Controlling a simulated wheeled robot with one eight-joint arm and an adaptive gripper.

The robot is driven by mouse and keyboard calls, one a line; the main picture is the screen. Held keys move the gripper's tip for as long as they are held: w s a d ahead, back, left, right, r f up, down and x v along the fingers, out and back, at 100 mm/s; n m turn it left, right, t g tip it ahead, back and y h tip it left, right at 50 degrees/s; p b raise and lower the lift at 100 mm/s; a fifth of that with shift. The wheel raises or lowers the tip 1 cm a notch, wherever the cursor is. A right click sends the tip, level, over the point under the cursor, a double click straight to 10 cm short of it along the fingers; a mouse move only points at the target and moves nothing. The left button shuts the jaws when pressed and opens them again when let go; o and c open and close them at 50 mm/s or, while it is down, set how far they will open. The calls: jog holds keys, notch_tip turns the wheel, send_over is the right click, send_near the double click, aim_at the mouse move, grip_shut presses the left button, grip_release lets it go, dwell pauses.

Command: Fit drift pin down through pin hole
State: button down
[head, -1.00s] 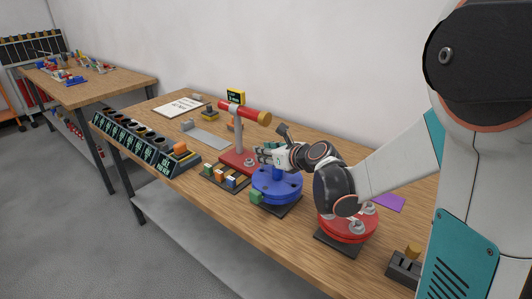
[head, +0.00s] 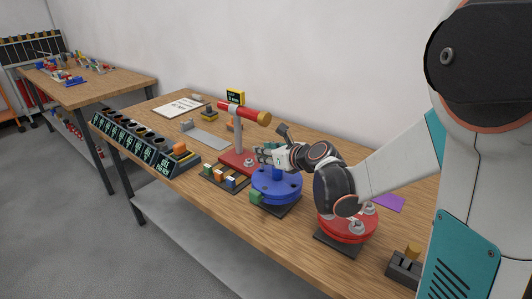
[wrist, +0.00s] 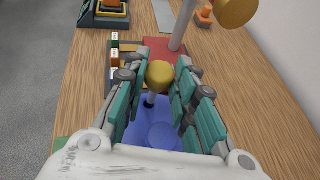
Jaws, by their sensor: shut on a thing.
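The drift pin (wrist: 158,74) shows in the wrist view as a gold rounded head on a grey shaft, between my gripper's teal fingers. My gripper (wrist: 156,88) is shut on it; in the head view my gripper (head: 262,156) is over the blue round flange (head: 277,190). The flange also shows below the fingers in the wrist view (wrist: 152,134). The pin's shaft points down toward the flange, near a dark spot. I cannot tell whether its lower tip is in a pin hole or above it.
A grey post with a red, gold-ended crossbar (head: 244,112) stands close behind my gripper on a red base (head: 238,162). A rack of coloured blocks (head: 224,178) is left of the flange. A red flange with bolts (head: 345,228) stands nearer, to the right.

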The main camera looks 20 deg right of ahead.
jog(key=shift+f+b, duration=0.95)
jog(key=shift+f, duration=0.15)
dwell(0.4)
jog(key=shift+r, duration=0.2)
jog(key=shift+r+p, duration=0.85)
jog(key=shift+r, duration=0.1)
jog(key=shift+w, duration=0.1)
jog(key=shift+f+b, duration=1.05)
jog(key=shift+f, duration=0.15)
dwell(1.1)
jog(key=shift+r, duration=0.2)
jog(key=shift+r+p, duration=0.9)
jog(key=shift+r, duration=0.1)
jog(key=shift+a+f+b, duration=0.1)
jog(key=shift+f+b, duration=0.35)
jog(key=shift+f, duration=0.05)
dwell(1.3)
